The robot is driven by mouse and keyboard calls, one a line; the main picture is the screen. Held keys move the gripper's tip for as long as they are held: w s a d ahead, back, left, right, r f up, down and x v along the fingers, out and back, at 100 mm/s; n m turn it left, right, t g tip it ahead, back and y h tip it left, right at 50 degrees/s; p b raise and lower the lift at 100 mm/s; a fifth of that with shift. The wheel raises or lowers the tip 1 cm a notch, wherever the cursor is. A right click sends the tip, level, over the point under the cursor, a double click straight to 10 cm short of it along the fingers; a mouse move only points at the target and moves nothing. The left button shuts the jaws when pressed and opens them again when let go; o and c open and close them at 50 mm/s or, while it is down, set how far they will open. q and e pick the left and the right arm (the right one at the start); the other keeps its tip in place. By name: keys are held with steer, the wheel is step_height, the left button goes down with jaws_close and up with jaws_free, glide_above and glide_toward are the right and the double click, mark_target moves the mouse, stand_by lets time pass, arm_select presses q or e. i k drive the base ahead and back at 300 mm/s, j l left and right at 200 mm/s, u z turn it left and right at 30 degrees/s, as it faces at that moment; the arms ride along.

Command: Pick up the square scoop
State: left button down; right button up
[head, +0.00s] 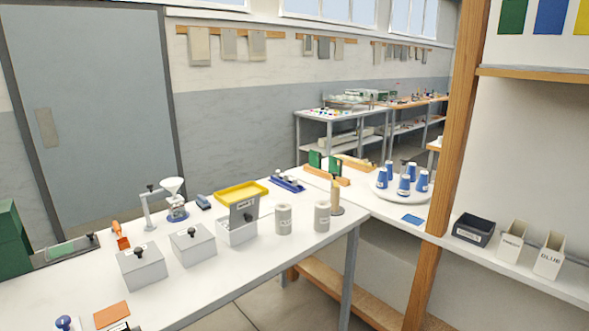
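A small orange scoop-like tool (121,238) lies on the white table at the left, between the green machine and the grey lidded boxes. It may be the square scoop, but it is too small for me to tell its shape for certain. No other scoop is clear to me. Neither of my grippers is in view.
Two closed grey boxes (142,269) and an open-lidded box (238,231) stand near the orange tool. A funnel on a stand (172,185), a yellow tray (241,191) and two grey canisters (283,219) are farther along. A wooden post (450,130) rises at right.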

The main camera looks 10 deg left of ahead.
mark_target(119, 234)
steer(key=u, duration=1.4)
